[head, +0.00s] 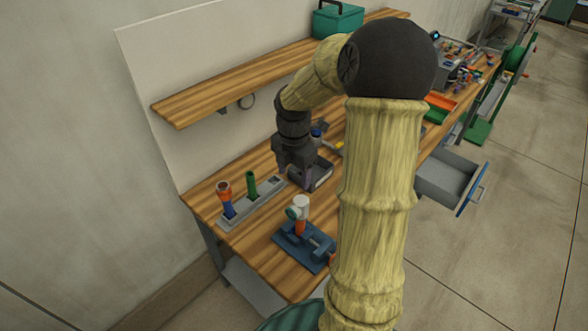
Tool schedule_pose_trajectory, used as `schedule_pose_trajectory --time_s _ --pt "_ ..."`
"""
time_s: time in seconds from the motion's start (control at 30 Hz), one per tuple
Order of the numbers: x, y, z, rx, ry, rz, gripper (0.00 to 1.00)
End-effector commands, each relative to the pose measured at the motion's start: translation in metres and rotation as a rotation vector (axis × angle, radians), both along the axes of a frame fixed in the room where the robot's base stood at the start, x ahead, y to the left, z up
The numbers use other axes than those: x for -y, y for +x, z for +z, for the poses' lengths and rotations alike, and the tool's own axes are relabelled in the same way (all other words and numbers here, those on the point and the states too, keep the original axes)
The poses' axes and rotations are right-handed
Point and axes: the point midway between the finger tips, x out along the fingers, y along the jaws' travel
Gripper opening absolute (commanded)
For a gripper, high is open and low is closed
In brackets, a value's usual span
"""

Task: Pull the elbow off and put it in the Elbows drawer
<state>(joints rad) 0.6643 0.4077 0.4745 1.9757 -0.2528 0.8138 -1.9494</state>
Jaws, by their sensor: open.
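A fitting that looks like the elbow (301,203), white with a teal round end, stands on an orange-red piece above a blue fixture (290,248) near the bench's front end. My gripper (297,182) is open, pointing down behind the fitting and apart from it, over or beside a small dark open box (322,174). The fingertips are small and partly unclear. An open grey drawer (437,184) with a blue front sticks out from the bench on the right; no label on it is readable. My arm hides part of the bench middle.
A grey rack (251,205) left of my gripper holds an orange-and-blue piece (226,195) and a green tube (252,184). A wooden shelf (240,78) with a teal box (337,20) runs above. An orange tray (440,101) and clutter lie farther back. Floor right of the drawer is clear.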

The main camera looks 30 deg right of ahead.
Motion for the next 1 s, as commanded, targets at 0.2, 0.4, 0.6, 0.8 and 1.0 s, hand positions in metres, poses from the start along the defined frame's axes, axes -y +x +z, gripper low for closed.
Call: schedule_pose_trajectory --time_s 0.2,0.4,0.6,0.8,1.0 --pt "0.002 0.000 0.000 -0.003 0.001 0.019 0.64" --pt "0.002 0.000 -0.001 -0.003 0.001 0.018 0.64" --pt "0.001 0.000 -0.018 -0.005 0.002 0.019 0.64" --pt "0.000 0.000 -0.048 -0.006 0.002 0.020 0.64" --pt "0.000 0.000 -0.080 -0.005 0.003 0.020 0.64"
